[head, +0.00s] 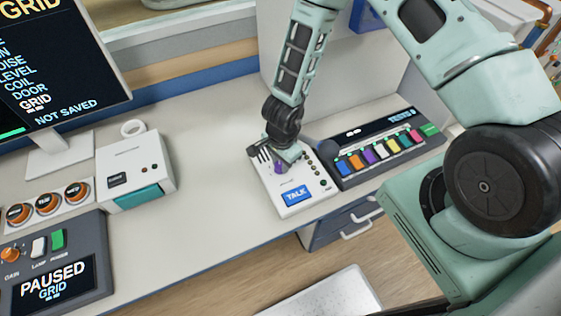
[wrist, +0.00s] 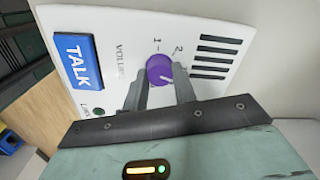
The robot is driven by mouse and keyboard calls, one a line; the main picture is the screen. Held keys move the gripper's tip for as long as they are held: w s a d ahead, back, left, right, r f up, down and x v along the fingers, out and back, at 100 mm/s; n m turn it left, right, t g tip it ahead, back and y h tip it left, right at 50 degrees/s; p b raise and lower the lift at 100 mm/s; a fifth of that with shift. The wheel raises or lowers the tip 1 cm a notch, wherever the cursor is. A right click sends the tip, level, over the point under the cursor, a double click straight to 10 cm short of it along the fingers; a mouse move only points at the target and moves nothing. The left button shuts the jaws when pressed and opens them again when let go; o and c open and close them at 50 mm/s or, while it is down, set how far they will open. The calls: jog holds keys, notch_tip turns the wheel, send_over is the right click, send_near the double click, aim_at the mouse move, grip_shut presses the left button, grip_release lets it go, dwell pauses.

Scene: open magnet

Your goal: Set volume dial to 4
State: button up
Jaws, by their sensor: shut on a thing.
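The volume dial (wrist: 159,69) is a round purple knob on a white intercom panel (wrist: 120,22), beside the printed word VOLUME. The numbers 1 and 2 show above it in the wrist view. Other marks are hidden by my fingers. A small pale pointer mark on the dial seems to face the lower right, but what number it meets I cannot tell. My gripper (wrist: 160,88) is shut on the dial, with a finger on each side. In the head view, my gripper (head: 284,157) reaches down over the panel, and a bit of the purple dial (head: 278,168) shows beside it.
A blue TALK button (head: 297,194) sits close to the dial, with speaker slots (wrist: 210,58) on the other side. A console with several coloured keys (head: 385,150) stands just right of the panel. The desk (head: 205,165) is clear to the left, up to a white box (head: 135,168).

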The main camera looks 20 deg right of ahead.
aim_at(280, 166)
jog(key=m+b, duration=0.1)
jog(key=m, duration=0.5)
jog(key=shift+a, duration=0.1)
jog(key=shift+m, duration=0.3)
dwell(0.3)
jog(key=o, duration=1)
notch_tip(280, 166, up, 18)
jog(key=p, duration=0.4)
jog(key=shift+s+f+p, duration=0.25)
jog(key=shift+s+p, duration=0.05)
jog(key=shift+s, duration=0.1)
jog(key=shift+a, duration=0.15)
